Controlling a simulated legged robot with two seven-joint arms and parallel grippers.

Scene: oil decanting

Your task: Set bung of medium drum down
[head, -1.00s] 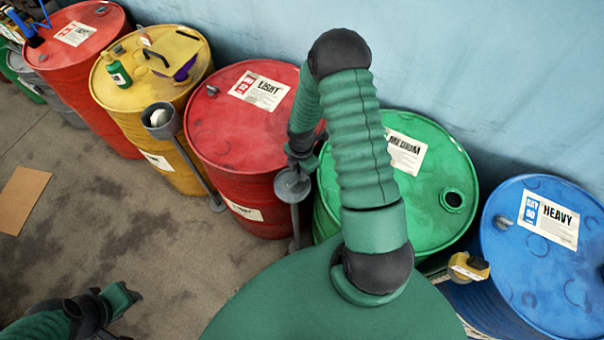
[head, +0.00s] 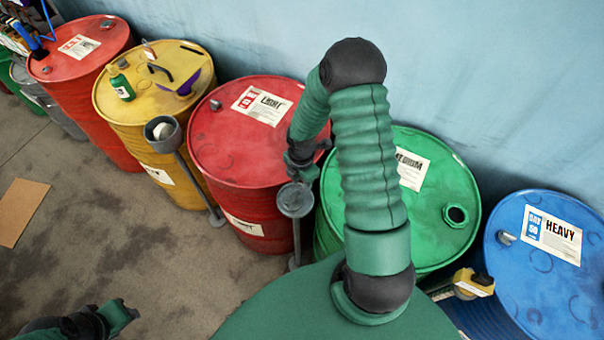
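The green medium drum (head: 425,225) stands right of centre, with an open dark bung hole (head: 457,215) in its top. Its bung is not clearly visible. My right arm crosses in front of the drum and bends down on its far side. My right gripper (head: 301,172) is beside the red light drum's right edge, just above a grey round dish on a pole (head: 296,200). It is small and partly hidden, so I cannot tell whether it holds anything. My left gripper (head: 125,312) is low at the left, over the floor, away from the drums.
The red light drum (head: 235,150) and blue heavy drum (head: 545,270) flank the medium drum. A yellow drum (head: 140,95) carries a green bottle (head: 121,84). A grey cup on a pole (head: 163,133) stands before it. A yellow tool (head: 474,283) shows by the blue drum.

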